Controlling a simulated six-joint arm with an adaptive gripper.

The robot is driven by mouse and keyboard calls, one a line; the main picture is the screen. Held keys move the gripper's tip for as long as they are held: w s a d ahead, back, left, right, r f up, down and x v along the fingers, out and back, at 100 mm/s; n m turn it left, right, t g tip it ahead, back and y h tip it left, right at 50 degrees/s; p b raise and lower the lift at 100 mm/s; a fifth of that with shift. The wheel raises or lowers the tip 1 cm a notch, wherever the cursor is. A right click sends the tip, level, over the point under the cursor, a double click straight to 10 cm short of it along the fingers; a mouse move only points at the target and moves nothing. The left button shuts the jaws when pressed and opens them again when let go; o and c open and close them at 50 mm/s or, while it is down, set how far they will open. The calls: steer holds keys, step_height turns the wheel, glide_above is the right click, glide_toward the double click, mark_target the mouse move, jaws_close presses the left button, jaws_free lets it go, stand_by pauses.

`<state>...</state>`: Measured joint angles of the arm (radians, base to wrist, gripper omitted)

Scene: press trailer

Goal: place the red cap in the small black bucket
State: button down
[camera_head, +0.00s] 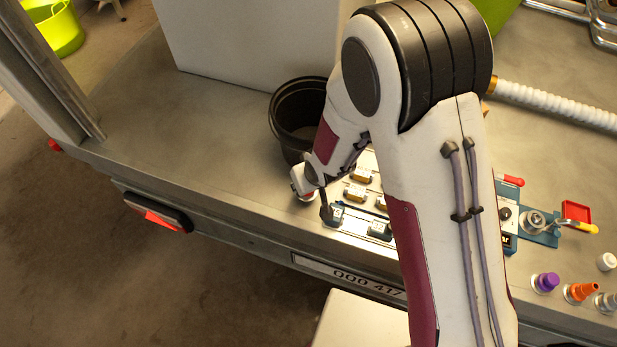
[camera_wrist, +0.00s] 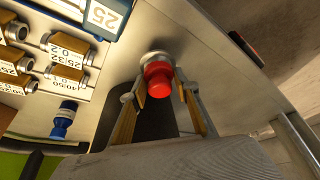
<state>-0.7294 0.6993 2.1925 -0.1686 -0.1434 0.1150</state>
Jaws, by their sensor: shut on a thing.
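The red cap (camera_wrist: 159,84) is between the two fingers of my gripper (camera_wrist: 156,88) in the wrist view. The fingers are shut on its sides. A round silver metal fitting (camera_wrist: 155,58) shows directly behind the cap; I cannot tell whether the cap still touches it. The small black bucket (camera_head: 291,112) stands upright on the deck, behind my gripper and partly covered by my arm.
A large pale box (camera_head: 255,45) stands behind the bucket. Small labelled brass blocks (camera_head: 357,192) lie right of my gripper. Purple (camera_head: 546,281), orange (camera_head: 580,291) and white (camera_head: 606,261) caps stand at the right. The deck (camera_head: 190,125) left of the bucket is clear.

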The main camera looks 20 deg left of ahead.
steer(key=s, duration=1.6)
stand_by(0.6)
steer(key=w+d+r+m+h, duration=0.1)
steer(key=w+d+r+m, duration=0.25)
steer(key=w+d, duration=0.55)
steer(key=w+d+r+m, duration=0.2)
steer(key=w+d+r, duration=0.4)
steer(key=w, duration=0.5)
steer(key=w+d+r+m+h, duration=0.1)
steer(key=d+r, duration=0.3)
steer(key=d, duration=0.9)
steer(key=w+d+r+m+t+h, duration=0.1)
steer(key=w+d+r, duration=0.3)
steer(key=d, duration=0.9)
steer(key=shift+w+m, duration=0.35)
steer(key=shift+m, duration=0.4)
